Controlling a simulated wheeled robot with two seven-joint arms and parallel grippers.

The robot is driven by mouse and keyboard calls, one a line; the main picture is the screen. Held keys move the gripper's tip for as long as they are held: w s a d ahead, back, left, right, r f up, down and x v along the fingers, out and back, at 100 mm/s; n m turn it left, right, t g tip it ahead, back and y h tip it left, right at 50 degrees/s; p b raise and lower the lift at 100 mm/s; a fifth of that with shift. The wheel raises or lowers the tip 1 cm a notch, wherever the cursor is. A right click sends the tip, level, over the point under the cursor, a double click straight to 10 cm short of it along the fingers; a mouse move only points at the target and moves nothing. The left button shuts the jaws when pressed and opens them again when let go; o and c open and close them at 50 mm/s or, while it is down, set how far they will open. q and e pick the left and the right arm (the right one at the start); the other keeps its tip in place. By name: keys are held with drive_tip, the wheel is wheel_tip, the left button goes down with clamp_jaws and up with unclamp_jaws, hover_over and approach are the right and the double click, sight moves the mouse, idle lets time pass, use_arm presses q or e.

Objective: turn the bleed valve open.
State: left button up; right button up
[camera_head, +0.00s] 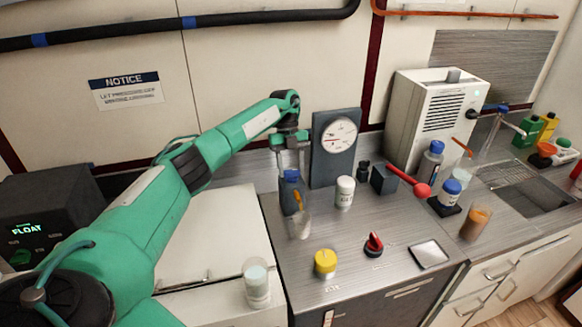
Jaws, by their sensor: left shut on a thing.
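My left gripper (291,165) reaches over the grey worktop and points down. Its fingers are shut on a dark blue object (291,190) that has an orange mark on it; its exact shape is hard to make out. A clear glass (299,224) stands just below and in front of it. A red lever with a round end (408,181) sticks out from a dark block (384,179) right of the gauge. A small red handle on a round black base (374,243) sits nearer the front. I cannot tell which is the bleed valve. My right gripper is out of view.
A pressure gauge panel (336,147) stands behind the gripper. A white bottle (345,192), a yellow knob (325,262) and a pale square plate (428,254) are on the worktop (300,270). A glass of white liquid (257,284) stands front left. A white machine (432,113) stands right.

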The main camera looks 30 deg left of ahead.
use_arm(q)
drive_tip(key=o, duration=1)
drive_tip(key=shift+w+a+r, duration=0.1)
drive_tip(key=shift+r, duration=0.2)
drive_tip(key=b+v, duration=0.2)
drive_tip(key=v, duration=1.1)
drive_tip(key=shift+r, duration=0.2)
